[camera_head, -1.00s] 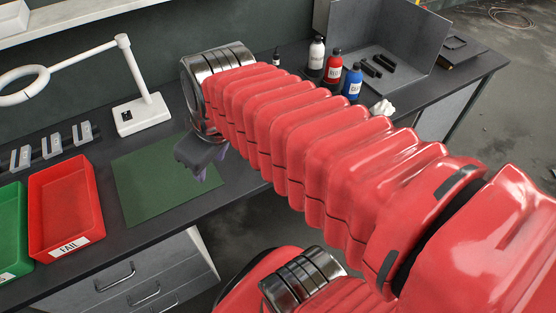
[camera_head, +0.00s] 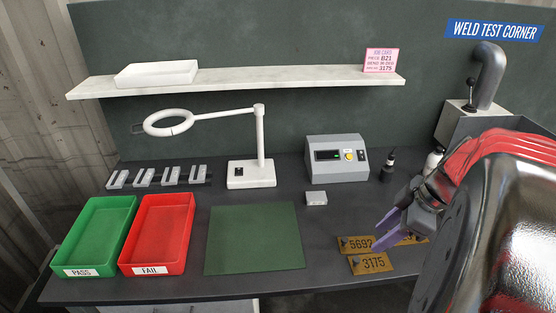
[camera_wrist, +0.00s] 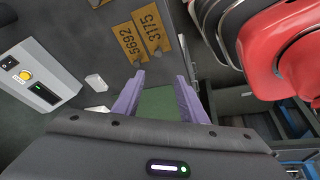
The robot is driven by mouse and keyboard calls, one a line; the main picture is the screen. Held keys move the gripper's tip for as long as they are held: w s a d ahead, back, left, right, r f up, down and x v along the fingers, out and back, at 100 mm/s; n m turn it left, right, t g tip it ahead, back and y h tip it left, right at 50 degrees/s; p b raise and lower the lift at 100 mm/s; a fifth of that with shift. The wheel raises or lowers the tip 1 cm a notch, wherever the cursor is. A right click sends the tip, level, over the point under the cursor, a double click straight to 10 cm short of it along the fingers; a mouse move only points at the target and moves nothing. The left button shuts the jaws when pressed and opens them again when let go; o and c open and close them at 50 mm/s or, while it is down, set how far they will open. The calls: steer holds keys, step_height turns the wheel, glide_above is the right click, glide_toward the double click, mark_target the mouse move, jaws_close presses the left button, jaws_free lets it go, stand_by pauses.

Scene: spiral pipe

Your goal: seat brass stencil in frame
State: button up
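Brass stencil plates lie flat on the dark bench at the right front in the head view. One reads 3175 (camera_head: 372,264), one reads 5692 (camera_head: 357,244), and a third brass plate (camera_head: 414,240) is partly hidden. In the wrist view, 3175 (camera_wrist: 150,28) and 5692 (camera_wrist: 131,44) lie beyond the fingertips. My gripper (camera_head: 384,224), with purple fingers, is above and close to the plates in the head view. In the wrist view, its two fingers (camera_wrist: 160,78) stand apart with nothing held between them. I cannot tell which object is the frame.
A green mat (camera_head: 253,238) lies left of the plates, beside the red FAIL tray (camera_head: 160,230) and green PASS tray (camera_head: 100,233). Behind stand a magnifier lamp (camera_head: 250,174), a small grey block (camera_head: 316,198) and a grey control box (camera_head: 337,160). A pink job card (camera_head: 381,61) reads 3175.

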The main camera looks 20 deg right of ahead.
steer(key=shift+s+d+f+n, duration=0.1)
steer(key=shift+s+d+n, duration=0.05)
steer(key=shift+d, duration=0.3)
steer(key=shift+s+d+f+n, duration=0.1)
steer(key=shift+s+d+n, duration=0.05)
steer(key=shift+d, duration=0.25)
glide_above(358, 259)
steer(key=s+d, duration=0.1)
steer(key=s, duration=0.1)
step_height(358, 259, down, 7)
steer(key=shift+d+f, duration=0.1)
steer(key=shift+f, duration=0.4)
steer(key=shift+x, duration=2.65)
steer(key=shift+d, duration=0.1)
steer(key=shift+c, duration=0.5)
